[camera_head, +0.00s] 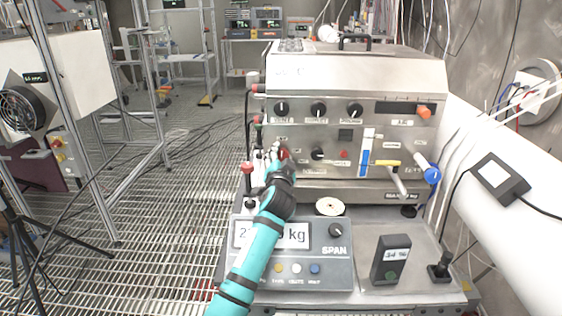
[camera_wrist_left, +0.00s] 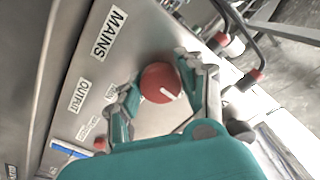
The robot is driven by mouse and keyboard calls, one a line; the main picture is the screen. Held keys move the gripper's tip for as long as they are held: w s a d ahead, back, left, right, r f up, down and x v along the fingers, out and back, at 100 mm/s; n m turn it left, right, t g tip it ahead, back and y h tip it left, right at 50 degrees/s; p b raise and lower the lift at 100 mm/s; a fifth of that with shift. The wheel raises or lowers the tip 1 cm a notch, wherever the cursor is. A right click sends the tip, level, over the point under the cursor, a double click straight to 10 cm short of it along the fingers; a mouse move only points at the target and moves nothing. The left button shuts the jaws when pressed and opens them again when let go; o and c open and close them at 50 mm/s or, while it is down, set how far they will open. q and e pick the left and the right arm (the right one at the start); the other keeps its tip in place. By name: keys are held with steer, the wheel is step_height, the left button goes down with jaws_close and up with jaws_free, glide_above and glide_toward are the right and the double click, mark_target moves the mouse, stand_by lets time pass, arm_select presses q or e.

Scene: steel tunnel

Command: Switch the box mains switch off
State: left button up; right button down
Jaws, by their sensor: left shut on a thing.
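The steel box (camera_head: 340,75) stands on the bench with several dials on its front. The mains switch is a red round knob (camera_wrist_left: 158,80) with a white pointer line, close to the MAINS label (camera_wrist_left: 104,35) on the panel. In the head view the knob (camera_head: 283,153) is mostly hidden by my left gripper (camera_head: 273,160). My left gripper is shut on the knob, with one finger on each side of it in the wrist view (camera_wrist_left: 160,88). In the wrist view the pointer line runs to the lower right. My right gripper is not in view.
A scale with a SPAN dial (camera_head: 335,231) lies below my left arm. A black meter reading 34 % (camera_head: 390,260) stands at its right. Red-capped valves (camera_head: 247,170) stand close left of the box. A blue-handled valve (camera_head: 431,175) is at the right. Grated floor is at left.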

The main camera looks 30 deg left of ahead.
arm_select(q)
steer(key=shift+f+n, duration=0.15)
steer(key=shift+n, duration=0.25)
steer(key=o, duration=1.2)
steer(key=shift+s, duration=0.1)
steer(key=v, duration=1.2)
